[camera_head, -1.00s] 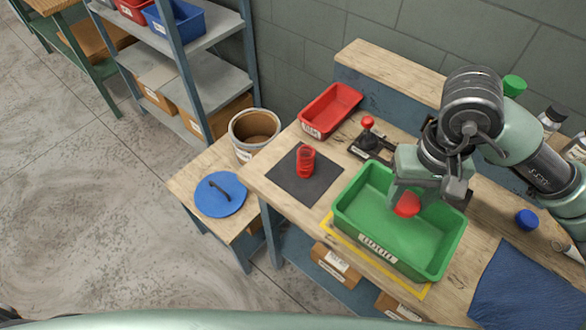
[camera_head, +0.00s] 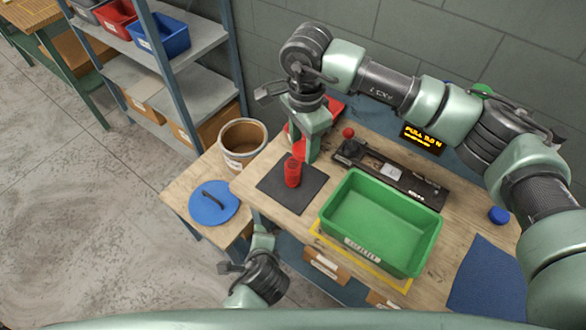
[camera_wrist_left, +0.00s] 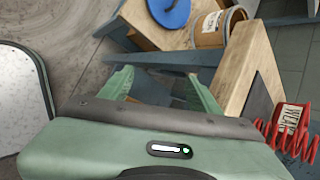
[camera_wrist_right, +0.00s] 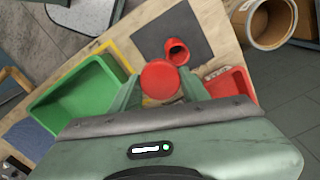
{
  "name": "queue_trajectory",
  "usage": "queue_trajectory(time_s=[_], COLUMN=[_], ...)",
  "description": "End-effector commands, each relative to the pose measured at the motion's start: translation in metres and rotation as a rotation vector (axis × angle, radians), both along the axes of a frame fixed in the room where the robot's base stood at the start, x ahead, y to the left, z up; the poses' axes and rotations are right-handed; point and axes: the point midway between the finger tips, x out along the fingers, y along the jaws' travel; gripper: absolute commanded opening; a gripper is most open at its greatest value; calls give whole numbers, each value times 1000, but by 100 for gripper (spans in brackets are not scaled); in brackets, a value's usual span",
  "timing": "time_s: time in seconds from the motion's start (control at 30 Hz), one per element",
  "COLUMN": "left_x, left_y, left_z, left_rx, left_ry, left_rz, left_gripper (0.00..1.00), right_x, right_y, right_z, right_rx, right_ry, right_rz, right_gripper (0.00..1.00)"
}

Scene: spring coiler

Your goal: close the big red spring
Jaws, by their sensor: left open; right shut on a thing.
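The big red spring (camera_head: 292,174) stands upright on a dark mat (camera_head: 304,196) at the left of the bench. It looks like a hollow tube in the right wrist view (camera_wrist_right: 177,50), and its coils and a white label show in the left wrist view (camera_wrist_left: 290,128). My right gripper (camera_head: 306,150) is shut on a round red cap (camera_wrist_right: 160,79). The cap is close to the spring's top; I cannot tell whether they touch. My left gripper (camera_head: 262,242) is open and empty, low in front of the bench, apart from the spring (camera_wrist_left: 160,88).
A green bin (camera_head: 433,225) stands right of the mat, empty. A red tray (camera_wrist_right: 228,85) is partly behind my right gripper. A red-knobbed fixture (camera_head: 348,134) and a lit display (camera_head: 422,138) stand at the back. A blue lid (camera_head: 214,202) and bucket (camera_head: 243,135) are at the left.

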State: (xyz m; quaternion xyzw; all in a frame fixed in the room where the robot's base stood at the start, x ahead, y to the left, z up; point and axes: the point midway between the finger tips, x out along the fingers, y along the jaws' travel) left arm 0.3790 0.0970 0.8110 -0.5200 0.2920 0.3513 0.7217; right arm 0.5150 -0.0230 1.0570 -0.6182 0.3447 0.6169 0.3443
Motion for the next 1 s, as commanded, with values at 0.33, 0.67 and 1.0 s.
queue_trajectory(time_s=[0.33, 0.67, 1.0], left_x=[35, 47, 48], left_y=[-51, -114, -116], left_z=[129, 163, 164], left_rx=[528, 1008, 1025], left_ry=[-185, -308, -312], left_rz=[-437, -776, -785], left_gripper=[62, 62, 62], right_x=[25, 25, 25], right_y=[24, 24, 24], right_z=[9, 9, 9], right_rx=[1, 3, 3], right_ry=[0, 1, 1], right_rz=[-203, -202, -201], right_gripper=[6, 6, 6])
